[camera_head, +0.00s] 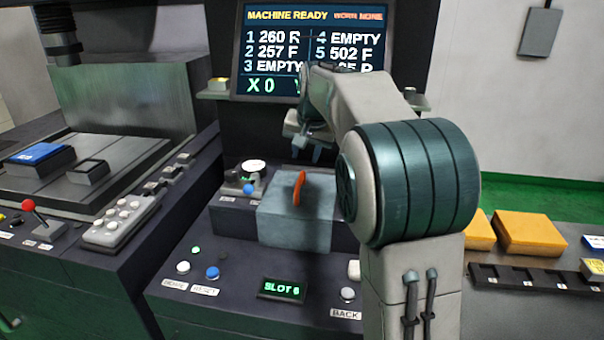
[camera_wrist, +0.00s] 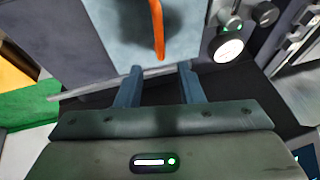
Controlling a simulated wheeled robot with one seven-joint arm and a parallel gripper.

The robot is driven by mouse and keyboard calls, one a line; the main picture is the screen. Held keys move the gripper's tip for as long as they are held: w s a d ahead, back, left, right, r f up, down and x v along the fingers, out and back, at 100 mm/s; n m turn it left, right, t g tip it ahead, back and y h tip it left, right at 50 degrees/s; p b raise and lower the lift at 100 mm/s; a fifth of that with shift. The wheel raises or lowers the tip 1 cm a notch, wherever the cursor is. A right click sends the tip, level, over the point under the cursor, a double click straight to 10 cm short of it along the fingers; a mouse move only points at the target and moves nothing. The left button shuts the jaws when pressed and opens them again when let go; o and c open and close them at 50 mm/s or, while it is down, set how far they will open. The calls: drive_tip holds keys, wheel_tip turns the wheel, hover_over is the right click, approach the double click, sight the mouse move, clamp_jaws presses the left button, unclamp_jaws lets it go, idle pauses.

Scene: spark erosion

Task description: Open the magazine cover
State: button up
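The magazine cover (camera_head: 290,222) is a pale blue-grey box-like lid on the dark console, and it looks closed. An orange upright handle (camera_head: 299,188) stands on it. In the wrist view the cover (camera_wrist: 120,30) fills the top middle, with the orange handle (camera_wrist: 157,30) at the top edge. My gripper (camera_head: 308,149) is above and behind the handle in the head view. In the wrist view my gripper (camera_wrist: 158,85) has its two blue fingers apart with nothing between them, and the handle lies beyond the fingertips, apart from them. My arm hides part of the cover's right side.
A gauge (camera_head: 253,167) and a blue knob (camera_head: 249,189) sit left of the cover. A display reading SLOT (camera_head: 283,289) and push buttons (camera_head: 212,273) are in front. A screen (camera_head: 270,50) stands behind. Orange boxes (camera_head: 530,233) lie at right.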

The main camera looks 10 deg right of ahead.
sight(301, 177)
drive_tip(key=x, duration=0.8)
drive_tip(key=shift+w+f, duration=0.15)
drive_tip(key=shift+f, duration=0.2)
clamp_jaws()
